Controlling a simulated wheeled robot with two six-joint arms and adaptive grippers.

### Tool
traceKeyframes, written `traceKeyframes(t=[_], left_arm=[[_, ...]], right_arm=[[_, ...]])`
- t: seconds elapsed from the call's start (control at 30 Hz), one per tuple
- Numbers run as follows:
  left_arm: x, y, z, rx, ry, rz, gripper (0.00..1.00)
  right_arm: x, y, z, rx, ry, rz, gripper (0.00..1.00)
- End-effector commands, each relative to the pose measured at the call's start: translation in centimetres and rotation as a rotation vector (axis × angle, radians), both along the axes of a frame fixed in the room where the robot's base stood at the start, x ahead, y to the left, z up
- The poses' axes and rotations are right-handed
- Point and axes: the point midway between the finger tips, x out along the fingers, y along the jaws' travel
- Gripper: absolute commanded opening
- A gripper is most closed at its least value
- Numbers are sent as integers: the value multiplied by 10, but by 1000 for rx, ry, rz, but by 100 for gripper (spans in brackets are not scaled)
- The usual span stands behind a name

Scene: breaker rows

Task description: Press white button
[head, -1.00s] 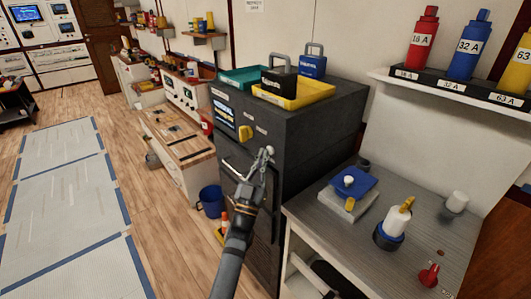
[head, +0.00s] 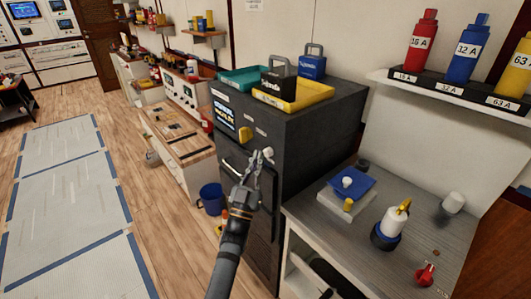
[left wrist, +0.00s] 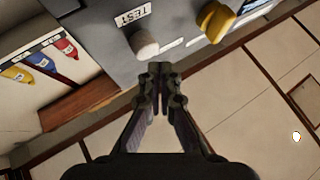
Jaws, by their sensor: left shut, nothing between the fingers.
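The white button (head: 268,152) sticks out of the front of the dark cabinet (head: 310,130), near its upper right edge. In the left wrist view the white button (left wrist: 144,44) is a round cap beside a label reading TEST. My left gripper (head: 256,162) is shut and empty, its tips just left of and below the button in the head view. In the left wrist view the closed fingertips (left wrist: 160,72) are just below the button, with a small gap seen in the picture. I cannot tell the exact depth of that gap. My right gripper is not in view.
A yellow knob (head: 245,133) sits left of the button on the same panel, near a lit display (head: 225,115). Trays and padlocks rest on the cabinet top. A grey table (head: 415,235) with several parts stands right. Floor at left is mostly open.

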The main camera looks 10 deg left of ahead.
Motion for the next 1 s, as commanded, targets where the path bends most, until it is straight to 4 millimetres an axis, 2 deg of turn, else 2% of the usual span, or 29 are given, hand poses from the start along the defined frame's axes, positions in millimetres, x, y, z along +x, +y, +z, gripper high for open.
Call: traceKeyframes(t=[0.17, 0.6, 1.0], left_arm=[[-4, 3, 1, 1, 1, 1, 0], [-36, 29, 1, 4, 0, 0, 0], [-39, 31, 0, 2, 0, 0, 0]], right_arm=[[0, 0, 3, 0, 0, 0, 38], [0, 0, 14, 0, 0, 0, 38], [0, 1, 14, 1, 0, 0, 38]])
